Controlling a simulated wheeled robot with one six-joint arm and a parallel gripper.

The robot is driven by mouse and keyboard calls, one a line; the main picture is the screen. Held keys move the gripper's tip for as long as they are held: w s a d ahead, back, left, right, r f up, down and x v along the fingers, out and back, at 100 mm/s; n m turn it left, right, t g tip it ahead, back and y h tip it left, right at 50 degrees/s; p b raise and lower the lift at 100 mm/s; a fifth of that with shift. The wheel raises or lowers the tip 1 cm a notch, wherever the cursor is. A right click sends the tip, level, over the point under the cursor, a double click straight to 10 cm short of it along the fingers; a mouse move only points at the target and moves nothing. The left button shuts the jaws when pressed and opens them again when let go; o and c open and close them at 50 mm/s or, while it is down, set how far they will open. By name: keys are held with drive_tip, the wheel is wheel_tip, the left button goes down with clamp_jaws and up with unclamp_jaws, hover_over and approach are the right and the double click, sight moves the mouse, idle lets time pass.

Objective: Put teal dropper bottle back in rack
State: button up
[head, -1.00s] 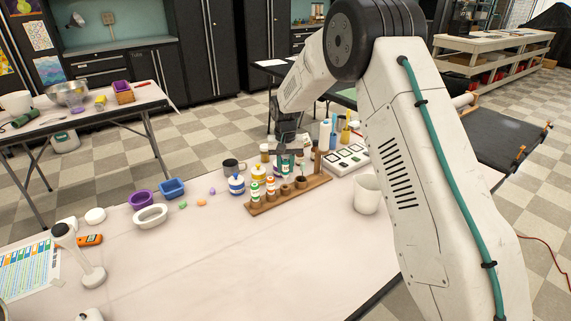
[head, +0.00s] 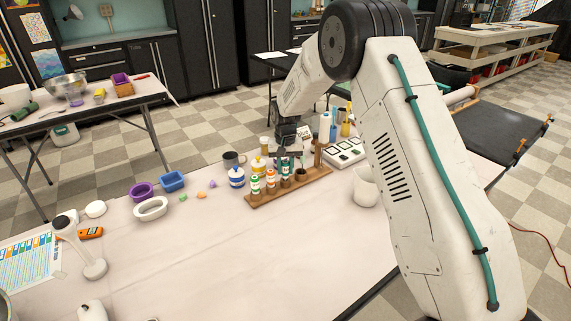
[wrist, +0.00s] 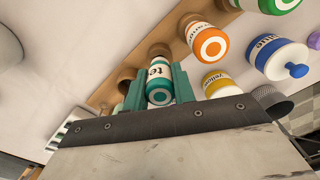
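The teal dropper bottle (wrist: 158,82) is between the two teal fingers of my gripper (wrist: 160,88) in the wrist view. The fingers lie close against both its sides. In the head view the bottle (head: 285,170) is upright in the row of the wooden rack (head: 262,198), beside the orange-labelled bottle (head: 270,181), under my gripper (head: 287,157). Its lower end lines up with a round rack holder (wrist: 160,50) and appears to be in it; how deep is hard to tell. An empty holder (head: 301,175) stands to its right.
A green-labelled bottle (head: 255,185) is at the rack's left end. A white-and-blue jar (head: 236,177), a yellow jar (head: 258,164) and a dark mug (head: 233,159) stand behind. A white cup (head: 364,190) is to the right.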

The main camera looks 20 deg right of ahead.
drive_tip(key=shift+f, duration=0.45)
drive_tip(key=o, duration=1)
drive_tip(key=shift+r, duration=0.15)
drive_tip(key=shift+r, duration=3.9)
